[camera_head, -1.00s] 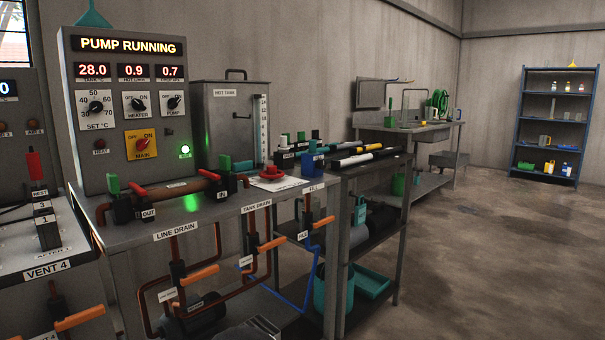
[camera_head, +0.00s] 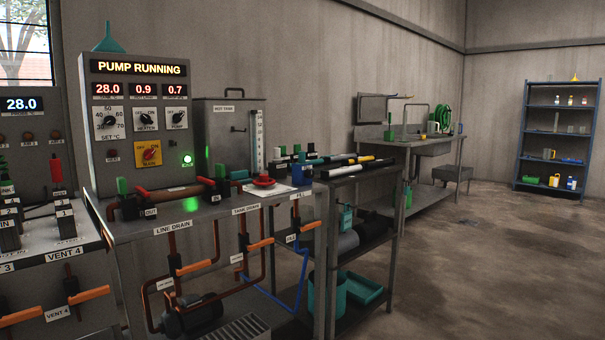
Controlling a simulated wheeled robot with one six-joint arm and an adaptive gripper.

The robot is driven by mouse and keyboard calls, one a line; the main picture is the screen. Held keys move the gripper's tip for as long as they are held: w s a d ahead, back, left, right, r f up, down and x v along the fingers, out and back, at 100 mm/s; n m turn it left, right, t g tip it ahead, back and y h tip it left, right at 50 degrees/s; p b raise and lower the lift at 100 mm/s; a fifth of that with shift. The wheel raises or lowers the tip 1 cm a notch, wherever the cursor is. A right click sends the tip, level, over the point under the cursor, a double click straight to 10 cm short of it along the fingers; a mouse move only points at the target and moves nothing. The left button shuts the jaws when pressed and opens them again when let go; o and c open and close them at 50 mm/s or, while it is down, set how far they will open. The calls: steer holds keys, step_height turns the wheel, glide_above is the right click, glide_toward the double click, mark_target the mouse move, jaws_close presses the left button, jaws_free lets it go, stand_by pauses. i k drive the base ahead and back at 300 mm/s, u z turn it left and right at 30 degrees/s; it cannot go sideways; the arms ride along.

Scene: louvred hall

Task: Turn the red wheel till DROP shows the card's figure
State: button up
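A small red wheel (camera_head: 264,181) lies flat on the bench top, at the front of the grey hot tank (camera_head: 222,140). A white card (camera_head: 276,191) lies on the bench partly under or beside the wheel; its figure is too small to read. The control panel (camera_head: 136,125) stands at the left of the bench under a lit PUMP RUNNING sign. Its red displays (camera_head: 142,89) read 28.0, 0.9 and 0.7; the small label under the right one is too blurred to read for sure. My gripper is not in view.
The steel bench (camera_head: 190,222) has orange-handled drain valves (camera_head: 198,266) along its front. A shelf stand (camera_head: 352,190) adjoins at right, with a sink bench (camera_head: 425,145) and blue rack (camera_head: 556,135) beyond. The floor (camera_head: 470,260) at right is clear.

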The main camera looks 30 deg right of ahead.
mark_target(263, 180)
steer(key=z, duration=0.1)
steer(key=i, duration=1)
